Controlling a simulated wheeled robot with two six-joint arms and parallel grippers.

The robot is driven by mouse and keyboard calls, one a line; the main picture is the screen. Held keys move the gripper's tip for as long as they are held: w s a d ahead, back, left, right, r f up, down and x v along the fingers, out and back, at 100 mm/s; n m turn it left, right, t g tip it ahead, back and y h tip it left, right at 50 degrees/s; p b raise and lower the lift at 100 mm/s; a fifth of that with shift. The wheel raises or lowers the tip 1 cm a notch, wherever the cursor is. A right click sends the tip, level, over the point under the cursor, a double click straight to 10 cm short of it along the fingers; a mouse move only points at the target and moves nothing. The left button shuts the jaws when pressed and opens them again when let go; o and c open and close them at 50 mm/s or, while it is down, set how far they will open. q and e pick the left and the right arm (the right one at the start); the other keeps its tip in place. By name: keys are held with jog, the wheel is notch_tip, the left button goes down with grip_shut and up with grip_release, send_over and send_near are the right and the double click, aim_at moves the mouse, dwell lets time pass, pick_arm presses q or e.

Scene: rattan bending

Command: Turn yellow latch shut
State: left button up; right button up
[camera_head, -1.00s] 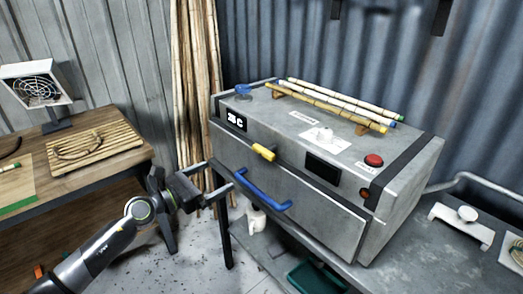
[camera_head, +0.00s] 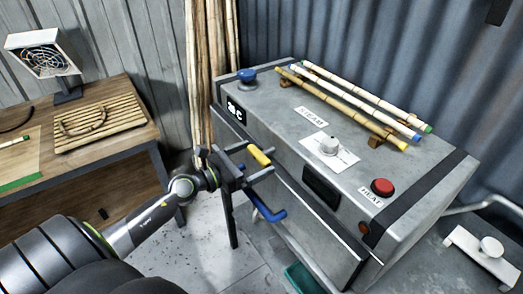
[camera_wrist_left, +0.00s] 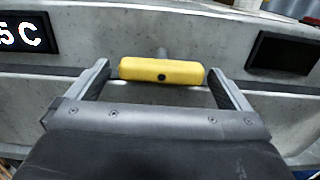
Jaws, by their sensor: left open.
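The yellow latch (camera_head: 258,155) is a short bar on the front of the grey steam box (camera_head: 290,150), above the blue door handle (camera_head: 268,213). In the left wrist view the latch (camera_wrist_left: 162,70) lies crosswise between the two fingers, with a dark dot at its middle. My left gripper (camera_head: 257,162) is open at the latch, one finger beyond each end. In the left wrist view a small gap shows at each end. The gripper hides part of the blue handle. My right gripper is in neither view.
A wooden bench (camera_head: 95,155) stands at the left. Upright poles (camera_head: 207,80) stand behind.

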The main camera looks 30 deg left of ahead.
pick_arm(q)
jog(key=shift+s+r, duration=0.1)
jog(key=shift+s, duration=0.05)
jog(key=shift+c, duration=0.6)
jog(key=c, duration=0.8)
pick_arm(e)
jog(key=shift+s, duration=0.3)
